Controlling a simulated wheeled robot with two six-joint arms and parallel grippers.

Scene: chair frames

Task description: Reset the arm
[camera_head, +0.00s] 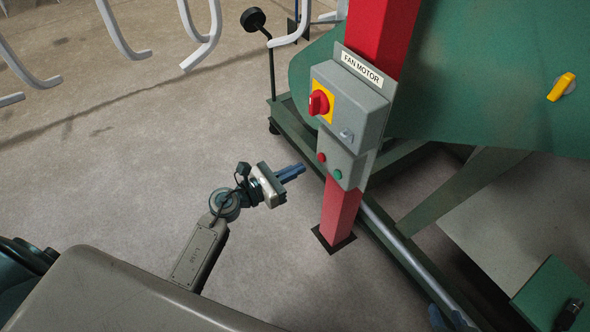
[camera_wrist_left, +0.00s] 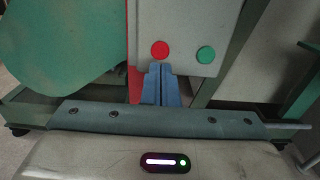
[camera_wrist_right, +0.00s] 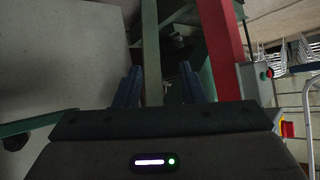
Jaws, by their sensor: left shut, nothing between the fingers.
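My left gripper (camera_head: 298,170) is shut and empty, its blue fingers pointing at the lower part of the grey FAN MOTOR control box (camera_head: 349,100). In the left wrist view its closed fingertips (camera_wrist_left: 161,68) appear just below the red button (camera_wrist_left: 160,49), with the green button (camera_wrist_left: 206,54) to the right. In the head view a gap shows between the fingertips and the box. My right gripper (camera_wrist_right: 160,76) is open and empty in the right wrist view, its two blue fingers apart. In the head view only blue finger parts (camera_head: 446,318) show at the bottom edge.
The box hangs on a red post (camera_head: 342,212) with a red rotary switch (camera_head: 318,102) on yellow. Green machine framing (camera_head: 400,258) lies to the right and behind. A lever with a black knob (camera_head: 253,19) stands beyond. Concrete floor (camera_head: 110,150) is open at left.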

